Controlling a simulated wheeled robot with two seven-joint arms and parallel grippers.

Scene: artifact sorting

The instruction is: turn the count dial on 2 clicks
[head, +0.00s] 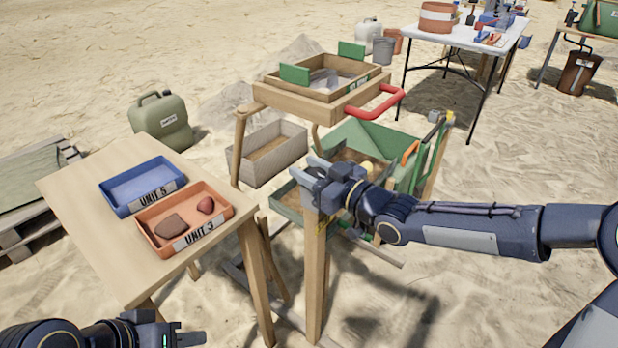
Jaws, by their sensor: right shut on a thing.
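My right gripper (312,178) reaches in from the right to the top of an upright wooden post (315,275) in front of the sieve stand. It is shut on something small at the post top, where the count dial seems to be. The jaws hide the dial, so I cannot read its face or setting. My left gripper (178,338) is low at the bottom left edge, away from the post. It is partly cut off, and its jaw opening is unclear.
A wooden table (85,185) at left holds a blue tray (122,209) and an orange tray (152,247) with two fragments. The sieve frame (290,99) with a red handle (385,105) stands behind my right gripper. A green container (160,122) stands on the sand.

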